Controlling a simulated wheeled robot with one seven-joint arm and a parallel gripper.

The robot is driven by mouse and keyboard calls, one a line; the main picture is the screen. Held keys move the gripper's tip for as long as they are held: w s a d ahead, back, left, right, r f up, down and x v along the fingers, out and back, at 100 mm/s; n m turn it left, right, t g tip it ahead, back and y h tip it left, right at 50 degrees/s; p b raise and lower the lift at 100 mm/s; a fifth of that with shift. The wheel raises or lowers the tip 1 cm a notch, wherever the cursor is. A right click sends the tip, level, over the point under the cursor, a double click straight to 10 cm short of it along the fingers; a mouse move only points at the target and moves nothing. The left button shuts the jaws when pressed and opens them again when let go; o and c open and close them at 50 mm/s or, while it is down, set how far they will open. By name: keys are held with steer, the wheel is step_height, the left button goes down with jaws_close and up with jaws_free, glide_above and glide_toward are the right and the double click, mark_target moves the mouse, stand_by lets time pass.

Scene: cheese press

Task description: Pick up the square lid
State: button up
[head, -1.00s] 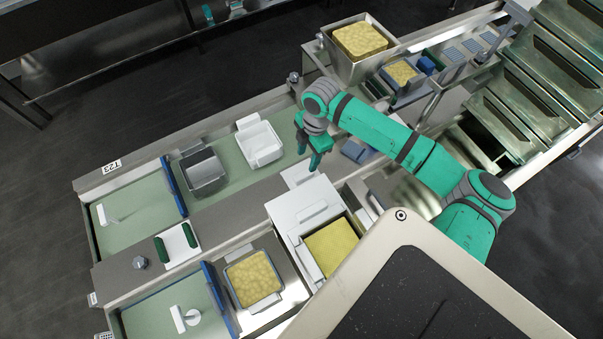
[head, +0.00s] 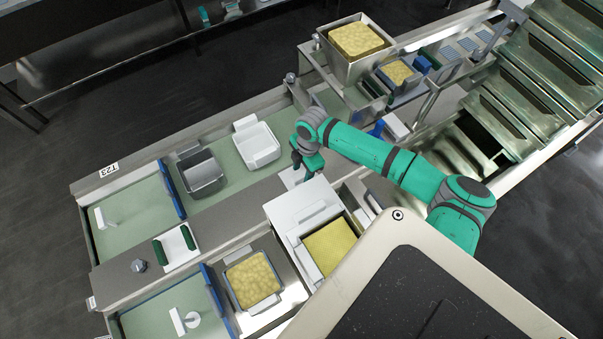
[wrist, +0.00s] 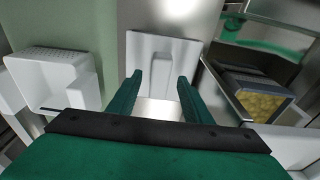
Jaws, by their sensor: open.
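The square lid is a flat white plate with a raised upright grip. It shows in the wrist view (wrist: 184,50), straight ahead of my gripper (wrist: 158,86). In the head view a piece of white plate (head: 290,178), apparently the same lid, shows on the steel strip, partly hidden by my gripper (head: 305,172). My gripper is open, with one green finger on each side of the lid's middle in the wrist view. Nothing is held between the fingers. I cannot tell the exact gap between the fingertips and the grip.
A white mould (head: 257,143) and a grey mould (head: 203,172) stand in the green channel at left. A white box (head: 290,211) with a yellow block (head: 330,247) is just in front of the gripper. A steel hopper (head: 352,72) with yellow contents stands behind.

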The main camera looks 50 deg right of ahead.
jaws_close()
steer(key=shift+r, duration=0.1)
